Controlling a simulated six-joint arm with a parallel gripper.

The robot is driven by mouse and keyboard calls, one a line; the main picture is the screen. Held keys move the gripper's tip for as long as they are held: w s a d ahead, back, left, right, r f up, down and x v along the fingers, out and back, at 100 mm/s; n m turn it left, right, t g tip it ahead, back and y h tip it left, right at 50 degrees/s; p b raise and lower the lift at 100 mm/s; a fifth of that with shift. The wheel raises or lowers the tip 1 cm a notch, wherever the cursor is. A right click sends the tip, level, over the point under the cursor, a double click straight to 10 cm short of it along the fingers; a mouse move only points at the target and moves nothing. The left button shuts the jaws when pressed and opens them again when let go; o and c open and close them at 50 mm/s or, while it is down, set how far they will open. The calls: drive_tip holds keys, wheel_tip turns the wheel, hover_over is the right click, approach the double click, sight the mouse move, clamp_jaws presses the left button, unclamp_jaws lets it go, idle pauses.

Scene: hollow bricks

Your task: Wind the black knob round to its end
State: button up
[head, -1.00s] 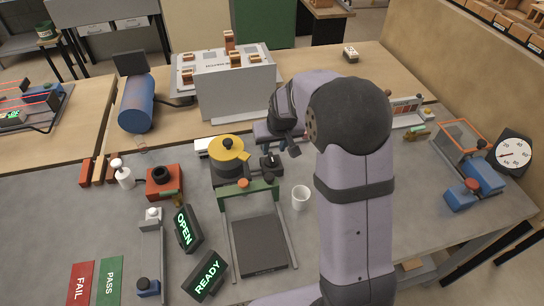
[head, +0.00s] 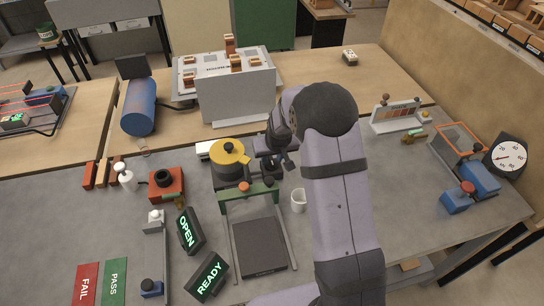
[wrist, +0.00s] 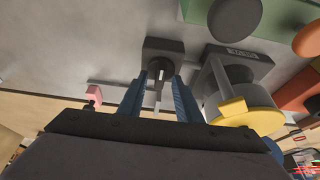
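A small dark block with a black knob (wrist: 158,70) on it stands just right of the yellow-topped round unit (head: 229,152). In the wrist view the knob, with a paler upright bar, lies between the blue fingers of my gripper (wrist: 157,88). The fingers are apart, with a gap on each side of the knob; contact does not show. In the head view my gripper (head: 277,158) hangs over the block and hides most of it. The yellow unit also shows in the wrist view (wrist: 245,112), right of my fingers.
A green-barred frame with a dark plate (head: 259,245) stands in front, and a white cup (head: 298,200) is close to my arm. A large grey box (head: 236,95) is behind. Lit OPEN (head: 187,230) and READY (head: 208,277) signs stand at the front left.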

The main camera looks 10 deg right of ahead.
drive_tip(key=shift+w+f, duration=0.1)
clamp_jaws()
